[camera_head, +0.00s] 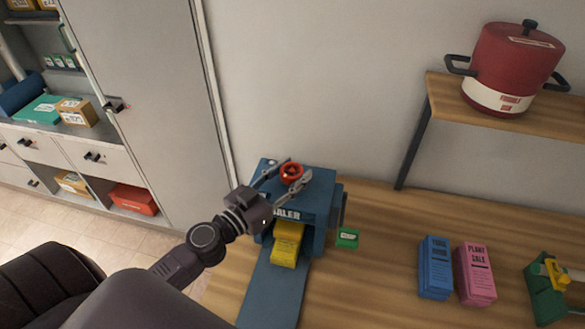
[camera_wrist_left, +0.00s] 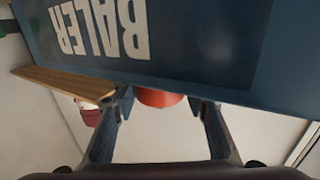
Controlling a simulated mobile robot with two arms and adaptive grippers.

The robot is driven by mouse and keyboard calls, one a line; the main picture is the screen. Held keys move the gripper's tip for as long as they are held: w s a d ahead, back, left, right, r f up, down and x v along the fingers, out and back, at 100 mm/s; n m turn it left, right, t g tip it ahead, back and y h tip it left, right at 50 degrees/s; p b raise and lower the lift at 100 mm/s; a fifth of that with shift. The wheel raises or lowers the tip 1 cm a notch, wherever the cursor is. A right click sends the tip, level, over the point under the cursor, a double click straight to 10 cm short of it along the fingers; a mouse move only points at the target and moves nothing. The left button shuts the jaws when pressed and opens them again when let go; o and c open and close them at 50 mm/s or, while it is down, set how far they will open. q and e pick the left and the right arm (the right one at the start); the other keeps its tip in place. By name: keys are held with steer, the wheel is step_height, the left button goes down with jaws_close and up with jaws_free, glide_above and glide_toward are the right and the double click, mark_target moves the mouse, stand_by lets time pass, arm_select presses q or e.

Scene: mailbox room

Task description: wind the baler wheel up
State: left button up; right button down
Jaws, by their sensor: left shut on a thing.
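The blue baler (camera_head: 327,219) stands on the wooden table, with its name lettered on its front. Its red wheel (camera_head: 291,173) sits on top. My left gripper (camera_head: 291,175) reaches in from the left and is shut on the wheel, one finger on each side. In the left wrist view the baler's front (camera_wrist_left: 200,45) fills the top, upside down, and the red wheel (camera_wrist_left: 160,98) shows between my two fingertips (camera_wrist_left: 165,100). A yellow bundle (camera_head: 287,243) lies in the baler's opening. My right gripper is not in view.
A blue chute (camera_head: 272,295) runs down from the baler. A green block (camera_head: 347,238), blue stack (camera_head: 435,267), pink stack (camera_head: 474,273) and green-yellow device (camera_head: 548,288) stand to the right. A red pot (camera_head: 515,62) sits on the shelf (camera_head: 450,100). A tall cabinet (camera_head: 145,90) stands at left.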

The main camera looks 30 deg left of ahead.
arm_select(q)
steer(key=n+y, duration=0.1)
steer(key=y+p, duration=0.1)
steer(key=shift+d+r+n+y, duration=0.15)
steer(key=shift+r+n+y, duration=0.15)
steer(key=shift+n+y, duration=0.1)
steer(key=n+y, duration=0.2)
steer(key=shift+f+y, duration=0.1)
steer(key=shift+y, duration=0.3)
steer(key=n+g+y, duration=0.1)
steer(key=n+y, duration=0.1)
steer(key=y, duration=0.2)
steer(key=n+g+y, duration=0.1)
steer(key=n+y, duration=0.2)
steer(key=y, duration=0.1)
steer(key=shift+f+g, duration=0.1)
steer(key=shift+g, duration=0.2)
steer(key=shift+n+g+y, duration=0.5)
steer(key=shift+n+y, duration=0.3)
steer(key=shift+y, duration=0.1)
steer(key=o, duration=1.2)
